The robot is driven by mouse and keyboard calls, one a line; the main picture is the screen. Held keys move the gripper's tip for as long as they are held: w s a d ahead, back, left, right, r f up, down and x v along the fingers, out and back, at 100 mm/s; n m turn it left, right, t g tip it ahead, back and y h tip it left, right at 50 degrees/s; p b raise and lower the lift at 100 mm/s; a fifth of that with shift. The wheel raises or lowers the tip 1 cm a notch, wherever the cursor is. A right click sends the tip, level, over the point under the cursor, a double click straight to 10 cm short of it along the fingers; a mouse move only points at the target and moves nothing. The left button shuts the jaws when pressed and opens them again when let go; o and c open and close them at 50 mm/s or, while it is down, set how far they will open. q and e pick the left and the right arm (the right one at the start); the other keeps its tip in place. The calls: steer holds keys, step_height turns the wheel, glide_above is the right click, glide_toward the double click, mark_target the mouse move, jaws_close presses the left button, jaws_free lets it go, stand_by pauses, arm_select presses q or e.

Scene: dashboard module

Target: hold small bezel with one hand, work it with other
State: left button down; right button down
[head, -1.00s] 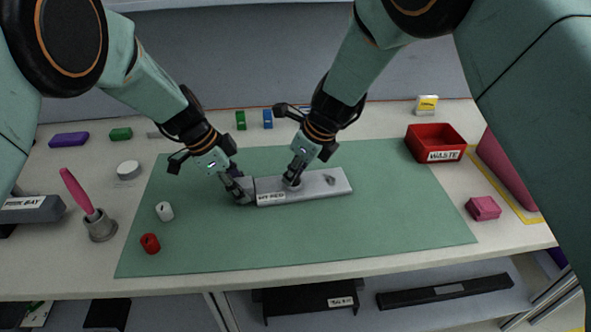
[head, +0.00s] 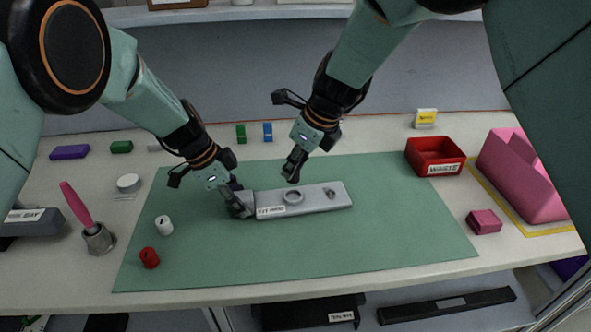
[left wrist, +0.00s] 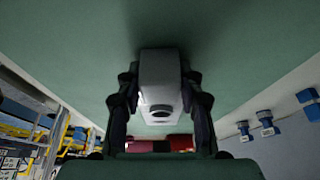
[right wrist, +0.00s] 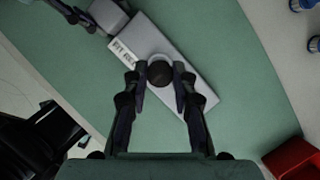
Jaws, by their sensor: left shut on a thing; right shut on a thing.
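The small bezel (head: 325,197) is a long grey piece lying on the green mat, with a white label, a raised round ring and a small hole. My right gripper (head: 291,172) is a little above the ring, apart from the bezel. In the right wrist view its fingers are closed on a dark round piece (right wrist: 160,73), which hides part of the ring. The piece is hard to make out in the head view.
The green mat (head: 400,230) has free room around the bezel. A white cylinder (head: 164,225) and a red one (head: 149,258) are at its left. A red waste bin (head: 437,170), a pink block (head: 484,221) and a pink container (head: 525,175) stand at the right.

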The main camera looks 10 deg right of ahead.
arm_select(q)
steer(key=c, duration=0.8)
jaws_free()
